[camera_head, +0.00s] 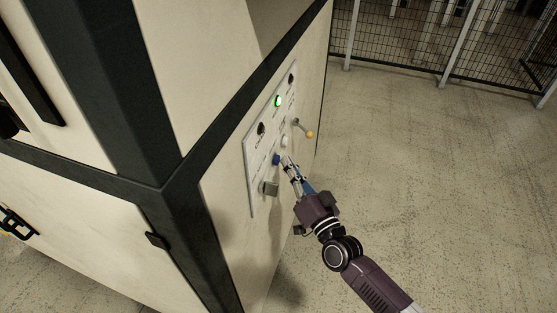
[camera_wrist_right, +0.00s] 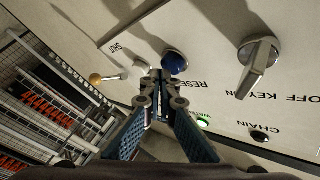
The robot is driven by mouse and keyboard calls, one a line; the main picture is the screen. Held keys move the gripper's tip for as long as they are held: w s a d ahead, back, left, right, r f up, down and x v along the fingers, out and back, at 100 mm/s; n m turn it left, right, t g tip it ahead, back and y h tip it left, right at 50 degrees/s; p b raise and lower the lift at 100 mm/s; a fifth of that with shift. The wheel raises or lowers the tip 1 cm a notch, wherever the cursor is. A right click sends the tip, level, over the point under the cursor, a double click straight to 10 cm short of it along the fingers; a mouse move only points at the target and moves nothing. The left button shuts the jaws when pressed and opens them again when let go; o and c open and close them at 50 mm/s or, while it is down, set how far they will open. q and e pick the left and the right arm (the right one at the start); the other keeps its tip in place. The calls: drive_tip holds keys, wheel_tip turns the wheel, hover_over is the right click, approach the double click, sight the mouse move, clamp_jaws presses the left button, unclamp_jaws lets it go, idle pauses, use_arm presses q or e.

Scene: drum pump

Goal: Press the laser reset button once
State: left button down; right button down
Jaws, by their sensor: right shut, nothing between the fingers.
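The blue button (camera_head: 276,159) sits on the light control panel (camera_head: 251,165) on the side of the cream cabinet. In the right wrist view the blue button (camera_wrist_right: 175,62) has an upside-down label starting "RESE" beside it; the rest is hidden. My right gripper (camera_head: 289,164) is shut and empty, its fingertips pointing at the panel close to the blue button. In the right wrist view the fingertips (camera_wrist_right: 161,78) overlap the button's lower left edge. I cannot tell whether they touch it. My left gripper is not in view.
A white button (camera_head: 284,142), a key switch (camera_head: 270,188), a lit green lamp (camera_head: 278,101) and a yellow-tipped lever (camera_head: 308,134) surround the blue button. Open floor (camera_head: 420,160) lies right of the cabinet, with a mesh fence (camera_head: 405,50) behind.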

drive_tip(key=shift+w+a, duration=0.15)
drive_tip(key=shift+a, duration=0.3)
idle(0.7)
drive_tip(key=shift+d, duration=0.15)
drive_tip(key=shift+s+d, duration=0.3)
drive_tip(key=shift+d, duration=0.4)
drive_tip(key=shift+s+d, duration=0.3)
drive_tip(key=shift+d, duration=0.5)
drive_tip(key=shift+s+d, duration=0.25)
drive_tip(key=shift+d, duration=0.5)
drive_tip(key=shift+s+d, duration=0.3)
drive_tip(key=shift+d, duration=0.5)
